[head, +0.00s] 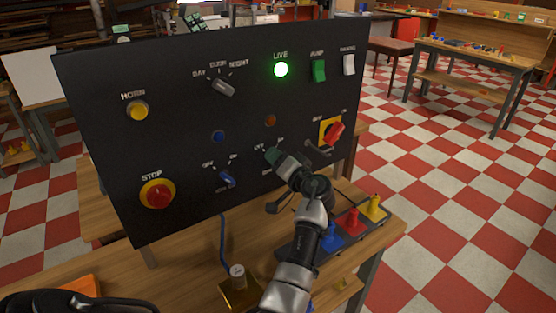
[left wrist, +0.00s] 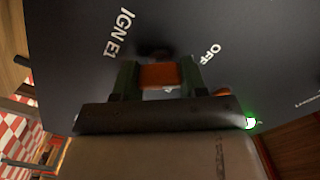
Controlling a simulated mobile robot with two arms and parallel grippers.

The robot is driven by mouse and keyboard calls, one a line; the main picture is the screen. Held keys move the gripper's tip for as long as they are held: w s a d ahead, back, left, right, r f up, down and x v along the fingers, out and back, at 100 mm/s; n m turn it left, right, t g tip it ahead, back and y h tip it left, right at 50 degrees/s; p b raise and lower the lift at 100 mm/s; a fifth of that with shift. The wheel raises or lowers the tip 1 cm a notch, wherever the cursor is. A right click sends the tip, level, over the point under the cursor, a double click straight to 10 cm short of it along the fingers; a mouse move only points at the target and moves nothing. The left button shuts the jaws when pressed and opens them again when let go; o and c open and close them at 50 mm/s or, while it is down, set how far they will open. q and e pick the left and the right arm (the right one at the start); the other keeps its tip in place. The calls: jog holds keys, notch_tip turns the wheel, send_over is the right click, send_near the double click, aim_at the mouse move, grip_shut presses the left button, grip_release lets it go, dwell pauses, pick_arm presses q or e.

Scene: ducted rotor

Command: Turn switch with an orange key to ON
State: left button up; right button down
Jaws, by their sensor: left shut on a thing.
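The black control panel (head: 185,125) stands upright on the wooden bench. My left gripper (head: 273,156) is at its lower middle, at a switch mostly hidden in the head view. In the left wrist view, the green fingers of the left gripper (left wrist: 160,78) are shut on an orange key (left wrist: 160,76), one finger on each side. The panel there carries the labels "IGN E1" and "OFF". The key's tip and its exact turn angle are hidden. My right gripper is not in view.
A blue key switch (head: 227,179) is left of my gripper, a red rotary switch (head: 334,132) on yellow to its right. A red STOP button (head: 158,195) is lower left. The LIVE lamp (head: 281,69) glows green. Blue, red (head: 352,221) and yellow pieces stand in a dark tray below.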

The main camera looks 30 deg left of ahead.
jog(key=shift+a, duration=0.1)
pick_arm(q)
jog(key=shift+m, duration=1.1)
jog(key=m+p, duration=0.2)
jog(key=m, duration=0.2)
jog(key=shift+m, duration=0.3)
jog(key=m+p, duration=0.2)
jog(key=m, duration=0.2)
jog(key=shift+p, duration=0.4)
jog(key=shift+f+m+p, duration=0.15)
jog(key=shift+m+p, duration=0.6)
jog(key=shift+m, duration=0.45)
jog(key=shift+f+m+p, duration=0.1)
jog(key=shift+m+p, duration=0.6)
jog(key=shift+m, duration=0.5)
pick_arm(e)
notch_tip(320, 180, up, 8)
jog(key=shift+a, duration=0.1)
pick_arm(q)
jog(key=o, duration=0.9)
